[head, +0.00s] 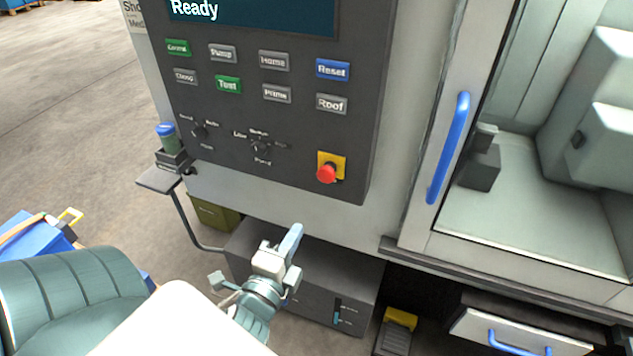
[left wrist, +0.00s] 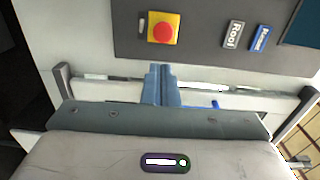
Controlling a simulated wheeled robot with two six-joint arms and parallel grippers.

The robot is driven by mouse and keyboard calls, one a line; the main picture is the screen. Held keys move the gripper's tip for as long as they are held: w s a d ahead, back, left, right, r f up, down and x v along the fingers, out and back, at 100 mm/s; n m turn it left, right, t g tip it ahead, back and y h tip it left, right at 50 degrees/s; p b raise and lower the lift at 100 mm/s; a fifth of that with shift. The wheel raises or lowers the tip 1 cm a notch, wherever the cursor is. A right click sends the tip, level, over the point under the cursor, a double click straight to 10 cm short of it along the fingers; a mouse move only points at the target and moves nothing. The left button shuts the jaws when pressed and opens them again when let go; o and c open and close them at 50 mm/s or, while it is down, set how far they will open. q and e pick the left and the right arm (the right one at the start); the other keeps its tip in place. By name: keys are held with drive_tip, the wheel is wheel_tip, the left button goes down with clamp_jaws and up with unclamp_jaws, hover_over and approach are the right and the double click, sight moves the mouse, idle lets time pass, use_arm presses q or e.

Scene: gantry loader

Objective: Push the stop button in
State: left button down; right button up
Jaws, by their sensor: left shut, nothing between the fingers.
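The stop button (head: 327,173) is a red mushroom head on a yellow square plate, at the lower right of the dark control panel (head: 300,130). It also shows in the left wrist view (left wrist: 163,32), near the top, in front of and above the fingertips. My left gripper (head: 293,232) is below and to the left of the button in the head view, apart from it. Its blue fingers (left wrist: 160,72) are shut together and empty. My right gripper is in neither view.
The panel carries several labelled push buttons, such as Reset (head: 332,69), two rotary knobs (head: 260,146) and a screen (head: 250,14) reading Ready. A blue door handle (head: 448,148) stands to the right. A small shelf holds a bottle (head: 167,136) at the left.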

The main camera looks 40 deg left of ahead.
use_arm(q)
drive_tip(key=shift+r, duration=0.3)
drive_tip(key=b, duration=0.5)
approach(325, 177)
drive_tip(key=p+x, duration=0.2)
drive_tip(key=x, duration=0.3)
drive_tip(key=shift+w, duration=0.35)
drive_tip(key=shift+w+a+f+p, duration=0.1)
drive_tip(key=shift+w+a+p, duration=0.05)
drive_tip(key=shift+w+p, duration=0.35)
